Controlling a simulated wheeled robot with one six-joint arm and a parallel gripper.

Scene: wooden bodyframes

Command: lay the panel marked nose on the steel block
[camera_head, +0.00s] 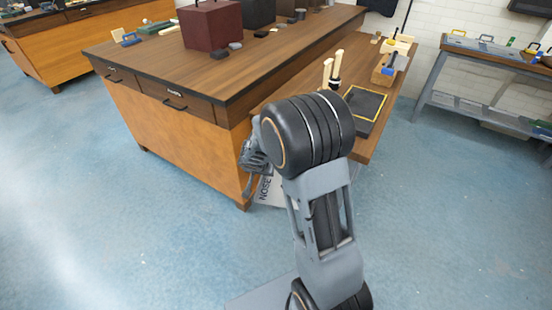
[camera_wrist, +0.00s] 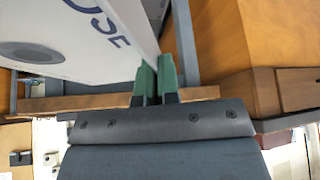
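The panel marked nose (camera_head: 264,190) is a thin pale board with dark letters, hanging beside the lower bench, partly hidden behind my arm in the head view. In the wrist view the white panel (camera_wrist: 110,62) shows the letters "OSE" and a dark round disc. My gripper (camera_wrist: 157,75) has its green finger pads closed on the panel's edge. In the head view my gripper (camera_head: 254,162) is left of my wrist, by the bench corner. A dark flat slab with a yellow outline (camera_head: 366,104) lies on the lower bench; I cannot tell surely whether it is the steel block.
The wooden lower bench (camera_head: 365,143) carries pale-handled tools (camera_head: 332,72) and a wooden box (camera_head: 383,75). The taller drawer bench (camera_head: 180,125) stands left, with a dark red box (camera_head: 210,25) on top. The blue floor (camera_head: 130,230) is clear at front left.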

